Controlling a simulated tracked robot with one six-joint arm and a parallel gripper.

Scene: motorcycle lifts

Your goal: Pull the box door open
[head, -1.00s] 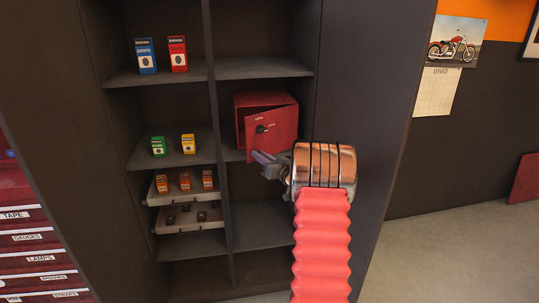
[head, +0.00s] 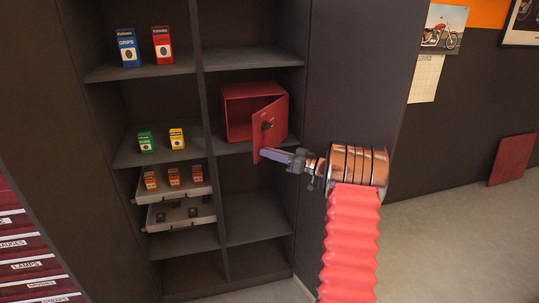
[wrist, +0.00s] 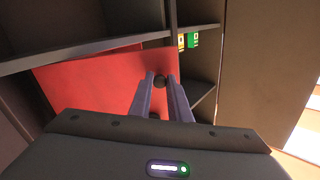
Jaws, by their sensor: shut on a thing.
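The red box (head: 238,104) sits on a middle shelf in the right column of the dark shelving. Its red door (head: 272,124) stands partly open, swung out from the left side, with the dark inside showing. A dark round knob is on the door's front. My gripper (head: 270,153) reaches in from the right at the door's lower front. In the wrist view the red door (wrist: 95,82) fills the left and middle, and the two fingers of my gripper (wrist: 160,80) are closed around the dark knob (wrist: 159,82). The box's inside is mostly hidden.
Green (head: 146,142) and yellow (head: 177,138) packets stand on the shelf to the left. Below them are two pulled-out trays (head: 180,216) with small items. Blue and red packets stand on the upper shelf.

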